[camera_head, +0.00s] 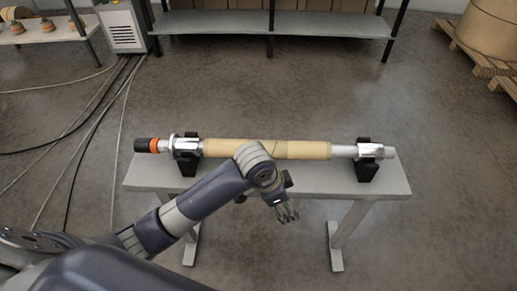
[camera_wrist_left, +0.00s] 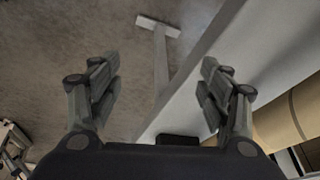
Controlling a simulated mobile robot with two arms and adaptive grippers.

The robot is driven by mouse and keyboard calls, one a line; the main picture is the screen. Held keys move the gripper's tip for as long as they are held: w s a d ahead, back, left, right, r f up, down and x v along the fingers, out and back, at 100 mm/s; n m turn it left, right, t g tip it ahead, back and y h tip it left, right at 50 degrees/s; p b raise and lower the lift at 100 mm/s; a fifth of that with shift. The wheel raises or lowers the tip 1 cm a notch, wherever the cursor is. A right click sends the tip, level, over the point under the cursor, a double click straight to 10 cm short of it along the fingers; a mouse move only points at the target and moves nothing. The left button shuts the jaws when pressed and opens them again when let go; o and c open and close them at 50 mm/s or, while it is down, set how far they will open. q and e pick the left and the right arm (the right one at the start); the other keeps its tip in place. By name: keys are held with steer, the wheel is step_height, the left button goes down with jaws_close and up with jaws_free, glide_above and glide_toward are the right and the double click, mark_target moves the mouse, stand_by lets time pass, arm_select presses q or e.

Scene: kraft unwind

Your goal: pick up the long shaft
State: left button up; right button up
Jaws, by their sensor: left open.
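The long shaft (camera_head: 343,150) lies level across two black cradles on a narrow grey bench. A tan kraft roll (camera_head: 305,149) covers its middle, and its left end has a black and orange part (camera_head: 147,145). My left gripper (camera_head: 288,213) is open and empty in front of the bench's near edge, apart from the shaft. My left arm hides a little of the roll's near side. In the left wrist view, the open fingers (camera_wrist_left: 160,85) have bench edge and floor between them. The tan roll (camera_wrist_left: 280,122) shows at lower right there. My right gripper is not in view.
The black cradles (camera_head: 367,172) stand near both ends of the bench (camera_head: 330,184). A shelf (camera_head: 330,24) stands at the back, with a pallet (camera_head: 480,58) at upper right. Cables (camera_head: 92,130) run over the floor at left. Floor right of the bench is clear.

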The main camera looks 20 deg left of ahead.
arm_select(q)
steer(key=w+a+r+m+y, duration=0.2)
steer(key=w+a+r+m, duration=0.15)
steer(key=w+r, duration=0.3)
step_height(320, 180, up, 6)
steer(key=y, duration=0.2)
glide_above(263, 142)
steer(key=s, duration=0.2)
steer(key=shift+s+d+f+g, duration=0.1)
steer(key=shift+s+d+g, duration=0.1)
steer(key=shift+d+g, duration=0.25)
steer(key=shift+w+a+f, duration=0.1)
steer(key=shift+a+f, duration=0.05)
steer(key=shift+f, duration=0.05)
steer(key=x, duration=0.4)
steer(key=shift+w+f, duration=0.1)
steer(key=shift+f, duration=0.2)
steer(key=shift+w+f+p, duration=0.1)
steer(key=shift+f+p, duration=0.2)
steer(key=shift+f, duration=0.3)
steer(key=x, duration=0.4)
steer(key=shift+f+p, duration=0.25)
steer(key=shift+p, duration=0.05)
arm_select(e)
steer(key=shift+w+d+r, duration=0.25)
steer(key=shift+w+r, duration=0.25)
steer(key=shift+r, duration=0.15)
arm_select(q)
steer(key=shift+c, duration=0.3)
